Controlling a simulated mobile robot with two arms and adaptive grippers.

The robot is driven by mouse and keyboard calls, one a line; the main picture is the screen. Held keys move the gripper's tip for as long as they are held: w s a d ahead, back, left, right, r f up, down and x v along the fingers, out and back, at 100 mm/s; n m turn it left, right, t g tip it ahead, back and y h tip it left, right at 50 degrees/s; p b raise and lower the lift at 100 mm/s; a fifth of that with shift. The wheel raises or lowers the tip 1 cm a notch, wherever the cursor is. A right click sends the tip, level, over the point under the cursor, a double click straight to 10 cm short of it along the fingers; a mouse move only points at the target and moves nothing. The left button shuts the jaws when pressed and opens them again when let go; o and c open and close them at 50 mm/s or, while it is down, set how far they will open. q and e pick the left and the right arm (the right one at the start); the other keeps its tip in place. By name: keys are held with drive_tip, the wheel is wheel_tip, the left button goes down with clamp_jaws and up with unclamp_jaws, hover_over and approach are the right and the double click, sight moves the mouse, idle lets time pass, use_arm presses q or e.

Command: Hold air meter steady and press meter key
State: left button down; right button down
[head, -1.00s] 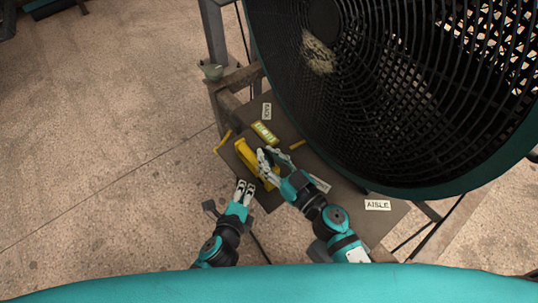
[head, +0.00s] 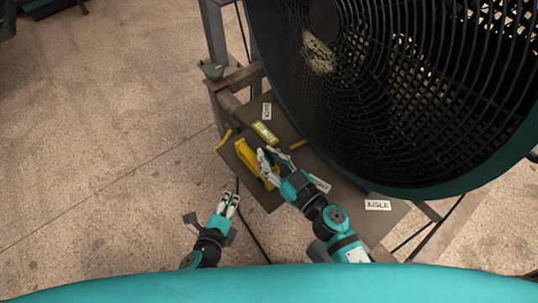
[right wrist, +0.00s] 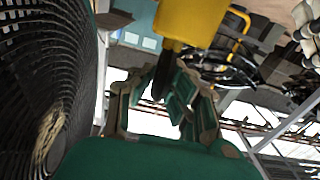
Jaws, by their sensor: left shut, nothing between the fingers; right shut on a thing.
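The yellow air meter (head: 246,153) lies at the left edge of the dark tabletop in the head view. My right gripper (head: 272,154) is at its right side and shut on it, its fingers covering part of the meter. In the right wrist view the meter's yellow body (right wrist: 188,22) shows at the top, with a dark part between the fingers. The meter key cannot be made out. My left gripper (head: 231,197) is shut and empty, below the meter and apart from it, off the table's edge.
A large dark fan (head: 400,90) with a teal rim fills the upper right, close to my right arm. A yellow-green labelled piece (head: 264,132), an AISLE card (head: 378,205) and other cards lie on the table (head: 350,192). Open floor (head: 110,190) is at left.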

drive_tip(key=c, duration=1.3)
unclamp_jaws()
drive_tip(key=shift+o, duration=0.2)
